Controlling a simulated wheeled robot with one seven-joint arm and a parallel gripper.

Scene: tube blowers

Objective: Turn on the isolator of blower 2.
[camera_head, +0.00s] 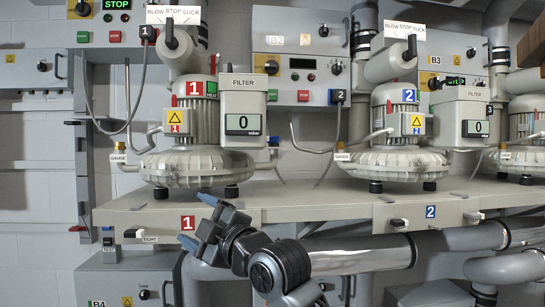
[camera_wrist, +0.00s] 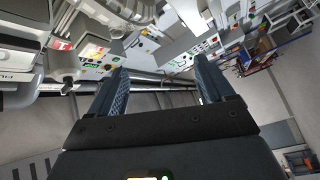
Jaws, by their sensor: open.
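Blower 2 (camera_head: 396,155) stands on the shelf right of centre, with blue "2" labels. The panel marked B2 (camera_head: 285,52) is on the wall behind, left of this blower. It has a small dark display, a black knob (camera_head: 336,68), green and red buttons below, and a dark lever-like part (camera_head: 346,30) at its right side. I cannot tell which of these is the isolator, or its position. My gripper (camera_head: 200,222) is open and empty at the front edge of the shelf below blower 1, well apart from the B2 panel. Its spread fingers also show in the wrist view (camera_wrist: 160,78).
Blower 1 (camera_head: 195,160) stands left on the shelf (camera_head: 290,200), with a filter box (camera_head: 243,110) reading 0. A similar filter box (camera_head: 461,118) stands beside blower 2. Cables hang between panels and blowers.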

